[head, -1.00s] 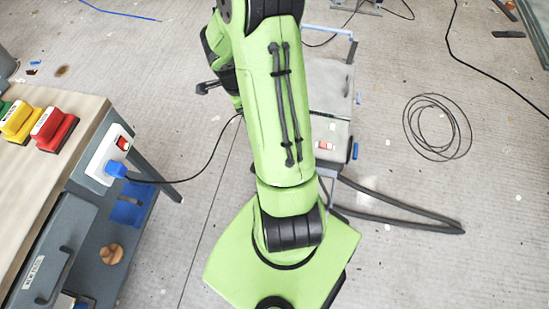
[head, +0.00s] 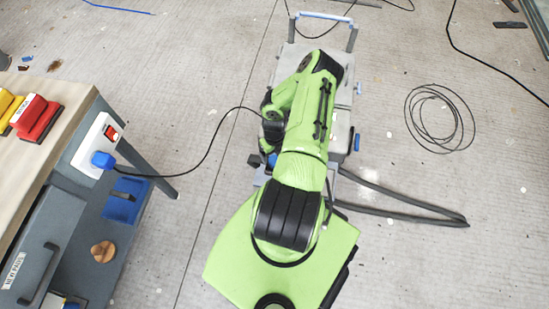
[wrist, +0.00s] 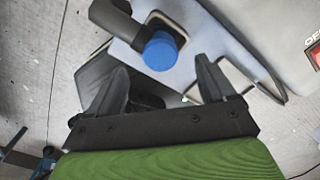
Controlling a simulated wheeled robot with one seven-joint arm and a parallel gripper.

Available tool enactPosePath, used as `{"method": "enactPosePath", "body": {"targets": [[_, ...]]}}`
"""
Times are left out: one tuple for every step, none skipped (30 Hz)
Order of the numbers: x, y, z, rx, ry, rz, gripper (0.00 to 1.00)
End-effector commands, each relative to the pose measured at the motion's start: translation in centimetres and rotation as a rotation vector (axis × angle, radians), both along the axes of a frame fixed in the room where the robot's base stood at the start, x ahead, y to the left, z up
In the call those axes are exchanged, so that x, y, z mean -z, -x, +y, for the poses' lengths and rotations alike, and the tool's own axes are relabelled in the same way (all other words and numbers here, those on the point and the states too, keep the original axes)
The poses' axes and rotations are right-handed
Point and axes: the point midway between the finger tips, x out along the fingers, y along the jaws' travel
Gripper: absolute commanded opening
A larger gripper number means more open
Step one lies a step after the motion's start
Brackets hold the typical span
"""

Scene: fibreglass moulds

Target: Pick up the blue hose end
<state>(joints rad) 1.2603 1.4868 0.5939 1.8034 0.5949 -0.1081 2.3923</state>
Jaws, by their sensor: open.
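The blue hose end (wrist: 161,51) is a round blue cap on a short dark hose in the wrist view, over the grey machine. My gripper (wrist: 162,72) is open and empty. The blue end shows just beyond its fingertips, roughly midway between them; I see no contact. In the head view my green arm reaches down over the grey machine (head: 342,95) and hides most of the gripper. A small blue patch by the arm's end there may be the hose end; I cannot be sure.
A workbench (head: 60,125) with red and yellow stampers (head: 36,117) stands at the left. A black cable runs from its blue plug (head: 103,160) toward the machine. A dark bent hose (head: 410,207) and a coiled wire (head: 440,118) lie on the floor at right.

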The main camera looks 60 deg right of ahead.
Motion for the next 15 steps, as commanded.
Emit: {"method": "enactPosePath", "body": {"targets": [[0.5,0.0,-0.1,0.001,0.001,-0.001,0.83],[0.7,0.0,0.0,0.000,0.001,-0.001,0.83],[1.2,0.0,0.0,0.000,0.000,0.000,0.83],[1.6,0.1,0.0,0.000,0.000,0.001,0.83],[2.2,0.1,0.0,0.000,0.000,0.001,0.83],[3.0,0.1,0.0,0.001,0.000,0.001,0.83],[3.7,0.1,0.1,0.001,-0.001,0.000,0.83],[4.3,0.1,0.1,0.000,-0.001,0.000,0.83],[5.0,0.1,0.1,0.000,0.000,0.000,0.83],[5.4,0.1,0.0,0.000,0.000,0.000,0.83],[5.6,0.1,0.0,0.000,0.001,0.000,0.83],[5.6,0.1,0.0,-0.001,0.002,0.001,0.83],[5.5,0.1,0.0,-0.002,0.002,0.001,0.83],[5.4,0.1,0.0,-0.002,0.002,0.000,0.83],[5.4,0.1,0.0,-0.002,0.002,0.000,0.83]]}}
